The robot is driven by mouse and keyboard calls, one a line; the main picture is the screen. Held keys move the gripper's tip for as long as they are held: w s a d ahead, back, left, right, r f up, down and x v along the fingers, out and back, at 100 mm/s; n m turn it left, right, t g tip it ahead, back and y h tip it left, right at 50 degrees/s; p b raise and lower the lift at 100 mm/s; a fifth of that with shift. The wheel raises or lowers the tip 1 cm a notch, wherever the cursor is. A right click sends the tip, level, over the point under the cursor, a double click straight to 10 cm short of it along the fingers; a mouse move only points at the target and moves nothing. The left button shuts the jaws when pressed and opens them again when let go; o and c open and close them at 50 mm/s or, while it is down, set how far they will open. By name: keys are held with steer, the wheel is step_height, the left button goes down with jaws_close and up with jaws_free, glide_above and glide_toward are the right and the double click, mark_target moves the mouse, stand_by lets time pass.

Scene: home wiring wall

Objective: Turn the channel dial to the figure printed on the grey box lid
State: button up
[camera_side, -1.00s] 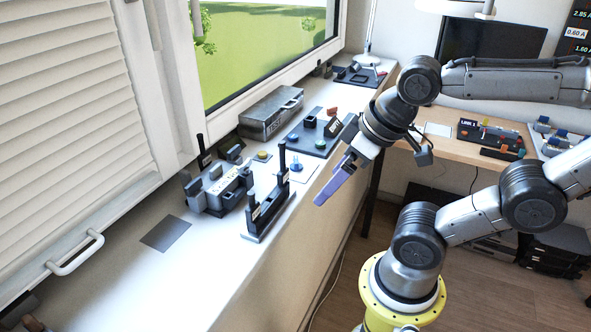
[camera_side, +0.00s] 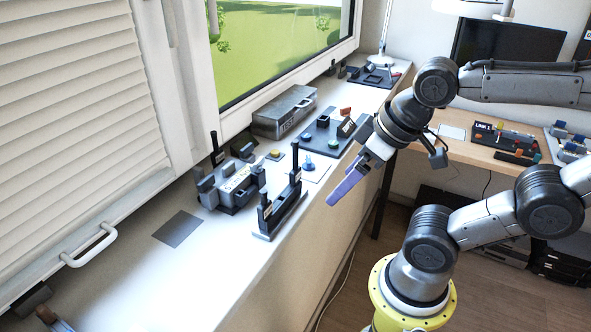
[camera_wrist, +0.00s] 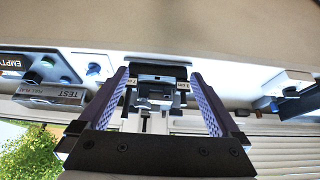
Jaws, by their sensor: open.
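The grey box (camera_side: 284,112) stands on the sill against the window frame, its lid shut. Its side reads "TEST"; no figure on the lid is legible. It also shows at left in the wrist view (camera_wrist: 48,96). A blue knob (camera_side: 309,164) on a white card may be the channel dial; a blue round part also shows in the wrist view (camera_wrist: 94,69). I cannot read any scale. My gripper (camera_side: 334,198) is open and empty, beyond the sill's front edge and apart from the knob. Its two purple fingers also show in the wrist view (camera_wrist: 159,75).
A black two-post holder (camera_side: 281,212) stands near the sill edge. Behind it is a grey device in a black cradle (camera_side: 232,186). A black panel with coloured knobs (camera_side: 322,138) lies beyond.

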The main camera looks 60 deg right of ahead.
steer(key=shift+c, duration=1.2)
steer(key=shift+s+m, duration=0.2)
steer(key=shift+m, duration=0.1)
steer(key=shift+c, duration=1.1)
steer(key=w+r+m, duration=0.1)
steer(key=r+m, duration=0.1)
steer(key=r, duration=0.1)
steer(key=w+d+r+m+g, duration=0.1)
steer(key=shift+w+r, duration=0.3)
steer(key=shift+r, duration=0.05)
steer(key=c, duration=0.3)
steer(key=w+d+r+m+g, duration=0.2)
steer(key=w+d+r+m, duration=0.15)
steer(key=w, duration=0.25)
steer(key=shift+c, duration=0.2)
steer(key=m+g, duration=0.3)
steer(key=m, duration=0.2)
glide_above(309, 159)
step_height(309, 159, down, 4)
step_height(309, 159, down, 14)
steer(key=shift+r, duration=0.1)
jaws_close()
